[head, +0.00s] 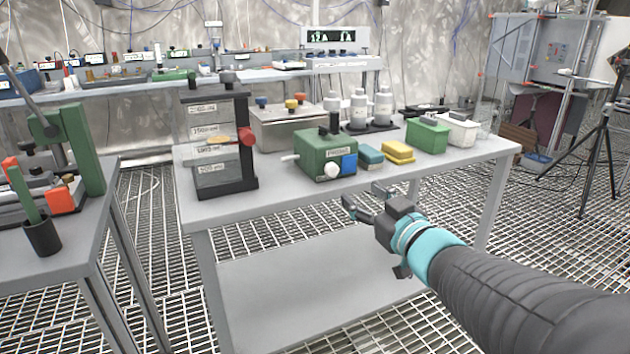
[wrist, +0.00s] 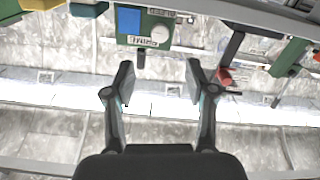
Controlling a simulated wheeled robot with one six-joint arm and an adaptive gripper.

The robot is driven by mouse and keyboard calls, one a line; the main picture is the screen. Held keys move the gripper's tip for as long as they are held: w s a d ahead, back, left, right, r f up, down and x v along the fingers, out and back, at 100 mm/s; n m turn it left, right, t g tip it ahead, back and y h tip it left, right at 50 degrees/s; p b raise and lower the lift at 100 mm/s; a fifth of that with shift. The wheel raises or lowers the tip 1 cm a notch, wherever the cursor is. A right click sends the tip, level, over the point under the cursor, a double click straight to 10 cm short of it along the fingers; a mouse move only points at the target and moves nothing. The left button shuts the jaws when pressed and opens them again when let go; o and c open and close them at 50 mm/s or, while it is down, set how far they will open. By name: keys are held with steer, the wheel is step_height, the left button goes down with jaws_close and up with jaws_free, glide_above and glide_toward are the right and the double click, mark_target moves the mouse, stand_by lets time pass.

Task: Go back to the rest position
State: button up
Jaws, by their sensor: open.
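My gripper (head: 367,202) is open and empty. In the head view it hangs in front of the near edge of the grey table (head: 290,205), roughly level with its top. My arm reaches in from the lower right. In the wrist view the gripper (wrist: 158,85) shows two spread fingers with nothing between them. The green box with a blue button and white knob (head: 326,155) stands on the table beyond the gripper. It also shows at the top of the wrist view (wrist: 143,28), apart from the fingers.
A blue sponge (head: 370,154), a yellow sponge (head: 398,153), a green bin (head: 427,136) and a black-framed rack (head: 216,140) stand on the table. A second table (head: 60,258) with a green press is at left. A tripod (head: 603,130) stands right. Grated floor between is open.

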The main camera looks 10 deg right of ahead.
steer(key=shift+s, duration=0.3)
steer(key=s+d+f+m+g+h, duration=0.3)
steer(key=d+f+g+h, duration=0.1)
steer(key=d+f+h, duration=0.15)
steer(key=s+d+f+m+g+h, duration=0.3)
steer(key=d+f+h, duration=0.1)
steer(key=d+f, duration=0.25)
steer(key=s+a+g+y, duration=0.4)
steer(key=s+a, duration=0.8)
steer(key=s, duration=0.2)
steer(key=shift+a+f+g, duration=0.25)
steer(key=shift+f+g, duration=0.05)
